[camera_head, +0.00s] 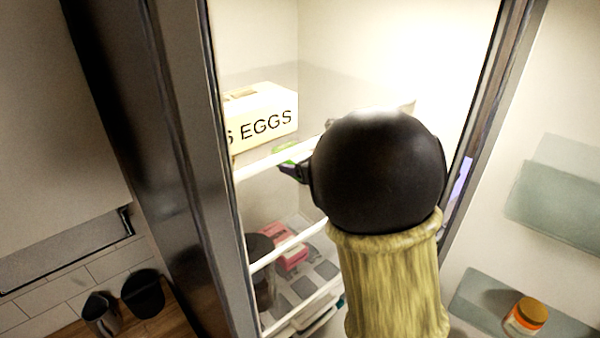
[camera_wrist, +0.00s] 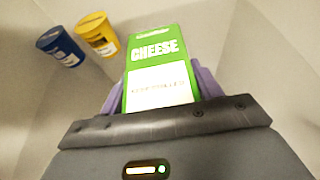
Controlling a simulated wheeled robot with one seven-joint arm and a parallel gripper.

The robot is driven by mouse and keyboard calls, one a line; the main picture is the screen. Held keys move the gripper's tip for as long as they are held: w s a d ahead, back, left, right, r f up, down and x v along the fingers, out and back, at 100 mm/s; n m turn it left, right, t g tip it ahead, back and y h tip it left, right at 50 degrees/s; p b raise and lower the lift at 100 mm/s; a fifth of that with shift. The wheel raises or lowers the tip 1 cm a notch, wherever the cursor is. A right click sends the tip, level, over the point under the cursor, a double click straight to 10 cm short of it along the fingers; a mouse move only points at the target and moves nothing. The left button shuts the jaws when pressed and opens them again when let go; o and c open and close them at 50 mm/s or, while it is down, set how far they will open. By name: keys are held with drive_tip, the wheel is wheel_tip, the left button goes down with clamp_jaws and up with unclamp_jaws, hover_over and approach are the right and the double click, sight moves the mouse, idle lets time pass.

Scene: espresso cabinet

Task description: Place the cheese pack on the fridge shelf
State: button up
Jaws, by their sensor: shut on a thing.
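The cheese pack (camera_wrist: 158,70) is a green and white carton lettered CHEESE. My gripper (camera_wrist: 160,92) is shut on it, with a purple finger on each side in the wrist view. In the head view, my dark round arm joint hides most of the gripper and pack. Only a small green and purple patch shows at its left, by the shelf edge. The upper fridge shelf (camera_head: 262,164) has a pale front edge. My arm reaches into the open fridge at about this shelf's height. I cannot tell whether the pack touches the shelf.
An egg box (camera_head: 262,118) stands on the upper shelf at the left. A pink pack (camera_head: 284,246) and a dark round container (camera_head: 260,270) are on the level below. The wrist view shows a blue can (camera_wrist: 60,46) and yellow can (camera_wrist: 98,34). The door shelf holds an orange-labelled jar (camera_head: 526,316).

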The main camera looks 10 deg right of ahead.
drive_tip(key=f+p, duration=0.1)
drive_tip(key=f, duration=0.1)
drive_tip(key=shift+w+a+f+p, duration=0.2)
drive_tip(key=shift+f+p, duration=0.1)
drive_tip(key=shift+p, duration=0.05)
drive_tip(key=shift+f, duration=0.4)
drive_tip(key=shift+f, duration=0.15)
drive_tip(key=o, duration=1.1)
drive_tip(key=shift+o, duration=0.2)
